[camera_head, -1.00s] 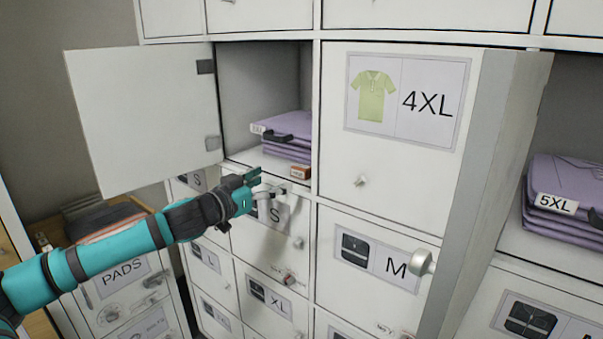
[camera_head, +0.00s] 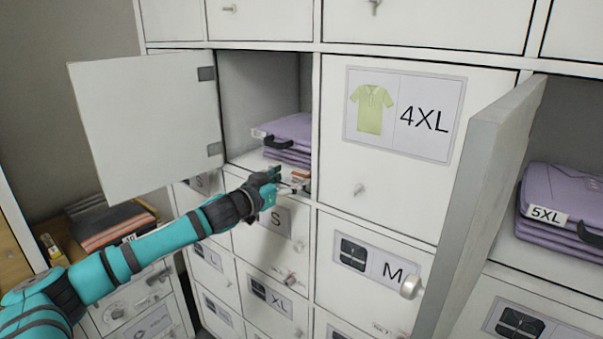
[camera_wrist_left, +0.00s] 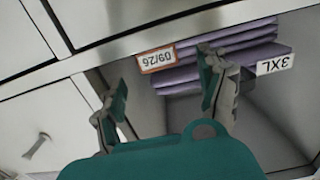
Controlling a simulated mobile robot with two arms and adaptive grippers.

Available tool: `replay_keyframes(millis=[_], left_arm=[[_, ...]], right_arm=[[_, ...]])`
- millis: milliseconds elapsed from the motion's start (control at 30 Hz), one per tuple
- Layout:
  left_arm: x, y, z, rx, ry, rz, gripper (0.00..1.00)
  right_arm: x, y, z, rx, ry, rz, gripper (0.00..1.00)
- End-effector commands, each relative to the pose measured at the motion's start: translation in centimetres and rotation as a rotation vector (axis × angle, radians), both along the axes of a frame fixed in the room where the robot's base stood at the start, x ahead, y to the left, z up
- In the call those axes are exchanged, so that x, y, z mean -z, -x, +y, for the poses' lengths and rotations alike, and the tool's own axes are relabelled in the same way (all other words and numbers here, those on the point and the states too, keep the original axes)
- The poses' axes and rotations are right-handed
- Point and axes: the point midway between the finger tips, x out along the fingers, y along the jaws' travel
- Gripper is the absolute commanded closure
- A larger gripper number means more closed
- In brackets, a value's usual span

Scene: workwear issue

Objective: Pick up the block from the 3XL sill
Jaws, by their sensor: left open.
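The block (camera_head: 300,174) is small, with an orange-brown edge, and sits on the front sill of the open compartment (camera_head: 240,160), in front of folded purple garments. In the left wrist view the block (camera_wrist_left: 158,58) shows a white face reading 09/26, upside down. The garments' 3XL tag (camera_wrist_left: 275,64) is to its right there. My left gripper (camera_head: 288,182) is at the sill, close to the block and partly covering it in the head view. In the left wrist view my left gripper (camera_wrist_left: 160,85) is open, its fingers apart with the block beyond them. My right gripper is not in view.
An open white door (camera_head: 145,125) stands left of the compartment. The closed 4XL door (camera_head: 400,190) is to the right, with another open door (camera_head: 480,200) beyond it. Purple 5XL garments (camera_head: 565,195) lie in the far-right compartment. Small knobs project from the lower doors.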

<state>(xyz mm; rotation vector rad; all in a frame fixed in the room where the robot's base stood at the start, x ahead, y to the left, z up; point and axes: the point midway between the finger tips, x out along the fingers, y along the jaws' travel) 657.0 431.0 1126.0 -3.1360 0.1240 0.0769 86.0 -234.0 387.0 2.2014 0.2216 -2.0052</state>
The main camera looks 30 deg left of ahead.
Motion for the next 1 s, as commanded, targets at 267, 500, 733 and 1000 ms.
replay_keyframes(millis=[267,500,733,1000], left_arm=[[-0.2,-3.1,-0.3,-0.001,0.002,0.0,0.25],[0.0,-3.3,-0.3,-0.001,0.0,0.0,0.25],[0.0,-3.3,-0.3,-0.001,0.0,0.0,0.5],[-0.1,-3.3,-0.3,-0.001,0.0,0.0,0.75]], right_arm=[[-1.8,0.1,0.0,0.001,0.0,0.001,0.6],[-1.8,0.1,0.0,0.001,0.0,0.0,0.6],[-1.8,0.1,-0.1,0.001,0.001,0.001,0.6],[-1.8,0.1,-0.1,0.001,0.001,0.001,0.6]])
